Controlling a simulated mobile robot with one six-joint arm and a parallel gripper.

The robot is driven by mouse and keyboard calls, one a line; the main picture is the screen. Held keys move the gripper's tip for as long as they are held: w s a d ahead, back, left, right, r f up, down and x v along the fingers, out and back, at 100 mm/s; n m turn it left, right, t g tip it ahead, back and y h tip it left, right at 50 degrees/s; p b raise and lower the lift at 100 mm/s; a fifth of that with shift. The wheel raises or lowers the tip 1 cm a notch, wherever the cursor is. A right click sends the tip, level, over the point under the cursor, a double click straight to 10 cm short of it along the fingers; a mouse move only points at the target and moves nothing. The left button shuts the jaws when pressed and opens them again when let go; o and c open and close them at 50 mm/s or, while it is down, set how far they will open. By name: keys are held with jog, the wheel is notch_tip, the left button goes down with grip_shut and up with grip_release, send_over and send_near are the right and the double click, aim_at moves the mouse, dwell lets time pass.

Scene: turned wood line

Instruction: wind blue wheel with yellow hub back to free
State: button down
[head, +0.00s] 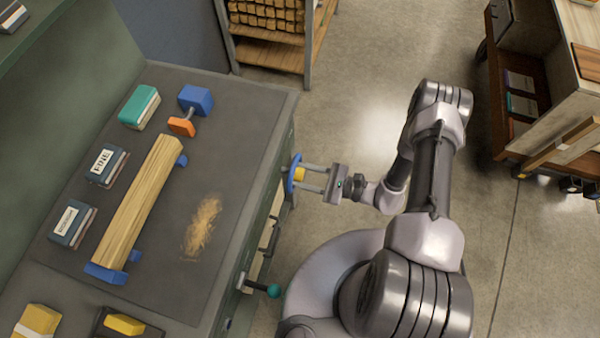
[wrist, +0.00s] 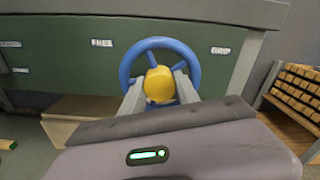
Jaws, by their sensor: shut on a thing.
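The blue wheel (head: 291,173) stands out from the right side of the green bench in the head view. Its yellow hub (head: 300,174) faces my gripper (head: 311,177). In the wrist view the blue rim (wrist: 193,63) and spokes show around the yellow hub (wrist: 159,84). My gripper (wrist: 159,92) is shut on the yellow hub, one finger on each side. The lower part of the wheel is hidden behind the fingers and my gripper's body.
On the bench top (head: 170,290) a wooden bar (head: 140,205) lies between blue supports. A lever with a teal ball (head: 273,291) juts from the bench side below the wheel. A shelf of wood blocks (head: 268,52) stands behind.

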jog(key=n, duration=0.4)
jog(key=shift+n, duration=0.3)
jog(key=n, duration=0.4)
jog(key=shift+n+p, duration=0.3)
jog(key=shift+p, duration=0.1)
jog(key=c, duration=1.2)
grip_release()
jog(key=p+v, duration=0.2)
jog(key=v, duration=1.5)
jog(key=shift+s+d, duration=0.1)
jog(key=shift+d, duration=0.1)
